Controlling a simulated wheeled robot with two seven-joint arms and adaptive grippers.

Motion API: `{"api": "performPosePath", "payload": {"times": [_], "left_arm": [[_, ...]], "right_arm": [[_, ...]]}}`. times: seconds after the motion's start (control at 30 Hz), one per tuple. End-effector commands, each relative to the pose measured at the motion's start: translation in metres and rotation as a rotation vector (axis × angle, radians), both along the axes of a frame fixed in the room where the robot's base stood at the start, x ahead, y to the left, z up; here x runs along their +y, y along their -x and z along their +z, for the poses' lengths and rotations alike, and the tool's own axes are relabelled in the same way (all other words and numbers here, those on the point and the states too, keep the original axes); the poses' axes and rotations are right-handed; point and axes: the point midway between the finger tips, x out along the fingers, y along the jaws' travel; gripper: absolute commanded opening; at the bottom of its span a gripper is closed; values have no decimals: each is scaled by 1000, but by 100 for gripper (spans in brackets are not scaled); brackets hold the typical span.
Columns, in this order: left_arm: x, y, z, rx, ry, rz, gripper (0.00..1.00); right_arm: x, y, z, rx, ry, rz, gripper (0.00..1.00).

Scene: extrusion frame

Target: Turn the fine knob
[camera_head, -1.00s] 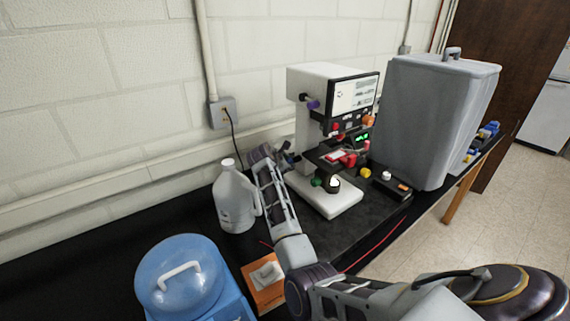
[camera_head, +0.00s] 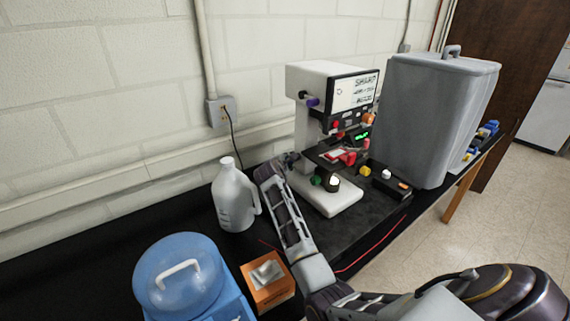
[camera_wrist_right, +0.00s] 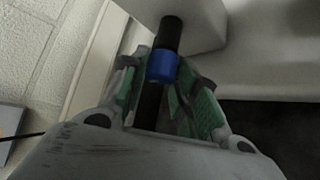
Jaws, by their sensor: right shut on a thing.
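A white microscope-like machine (camera_head: 320,72) stands on the black bench in the head view. My right gripper (camera_head: 288,159) is at its rear left side, partly blended with the machine's lower part. In the right wrist view a black shaft (camera_wrist_right: 170,34) comes out of a white body and carries a blue knob (camera_wrist_right: 162,66). My right gripper (camera_wrist_right: 164,84) has its green-padded fingers on both sides of the knob and is shut on it. The black end of the shaft runs down between the fingers. Which marking names the fine knob cannot be read. My left gripper is out of view.
A white jug (camera_head: 233,200) stands close left of my forearm. An orange box (camera_head: 268,285) and a blue-lidded container (camera_head: 180,272) are in front. A grey bin (camera_head: 430,115) stands right of the machine. A red cable (camera_head: 372,246) runs along the bench edge.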

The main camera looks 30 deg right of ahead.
Motion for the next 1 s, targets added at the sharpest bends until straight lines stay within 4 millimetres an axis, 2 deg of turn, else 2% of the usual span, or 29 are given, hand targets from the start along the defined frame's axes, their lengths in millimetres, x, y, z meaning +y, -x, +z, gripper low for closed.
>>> {"api": "performPosePath", "payload": {"times": [0.17,0.2,0.37,0.77,1.0], "left_arm": [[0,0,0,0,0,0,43],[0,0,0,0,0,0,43],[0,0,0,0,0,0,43],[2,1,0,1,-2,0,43],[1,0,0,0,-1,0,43]], "right_arm": [[0,0,-1,4,0,-1,6],[0,1,-1,4,0,-1,31],[0,0,-1,3,0,-2,51],[1,1,0,2,0,0,51],[8,7,4,1,-1,0,51]]}}
